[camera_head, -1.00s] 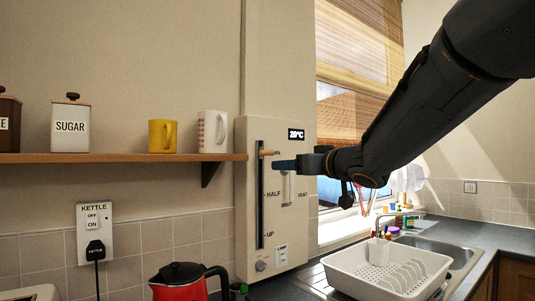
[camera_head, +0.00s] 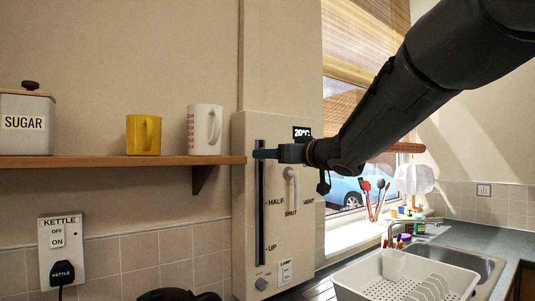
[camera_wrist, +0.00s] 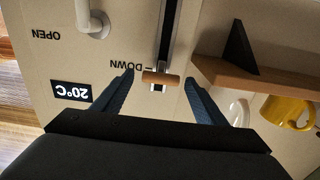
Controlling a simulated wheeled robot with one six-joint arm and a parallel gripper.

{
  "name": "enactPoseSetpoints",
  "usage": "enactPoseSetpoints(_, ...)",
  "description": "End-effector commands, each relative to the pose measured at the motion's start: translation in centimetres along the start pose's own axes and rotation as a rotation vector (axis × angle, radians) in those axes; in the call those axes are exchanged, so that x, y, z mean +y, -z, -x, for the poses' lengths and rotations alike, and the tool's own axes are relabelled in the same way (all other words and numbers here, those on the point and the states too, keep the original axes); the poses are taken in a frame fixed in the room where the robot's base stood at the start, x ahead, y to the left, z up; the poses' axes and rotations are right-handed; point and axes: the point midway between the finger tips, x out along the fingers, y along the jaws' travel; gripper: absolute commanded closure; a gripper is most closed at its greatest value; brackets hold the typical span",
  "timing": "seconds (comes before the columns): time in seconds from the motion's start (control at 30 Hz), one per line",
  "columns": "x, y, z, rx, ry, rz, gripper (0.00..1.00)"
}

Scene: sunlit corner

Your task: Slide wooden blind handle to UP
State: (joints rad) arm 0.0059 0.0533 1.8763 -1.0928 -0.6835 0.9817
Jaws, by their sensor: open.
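The small wooden blind handle (camera_wrist: 161,79) sits at the DOWN mark of the dark vertical slot (camera_head: 261,215) on the cream wall panel (camera_head: 306,230). The UP mark (camera_head: 271,248) is near the slot's lower end, with HALF (camera_head: 275,203) between. My gripper (camera_head: 262,154) is at the slot's upper end and hides the handle in the head view. In the upside-down wrist view, its two blue fingers are open, one on each side of the handle, with visible gaps.
A white lever (camera_head: 292,186) stands beside the slot on the panel, by SHUT and VENT. A wooden shelf (camera_head: 120,161) with a yellow mug (camera_head: 143,134) and a white mug (camera_head: 204,129) ends close to the panel's left. A dish rack (camera_head: 405,278) stands lower right.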

Motion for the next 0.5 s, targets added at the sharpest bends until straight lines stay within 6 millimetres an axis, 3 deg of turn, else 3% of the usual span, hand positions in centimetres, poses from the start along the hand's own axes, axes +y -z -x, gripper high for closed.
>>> enactPoseSetpoints(0.2,-0.2,0.0,-2.4,0.000,0.003,0.001,0.34)
enactPoseSetpoints(0.5,-0.2,0.0,-2.9,0.000,0.003,0.000,0.34)
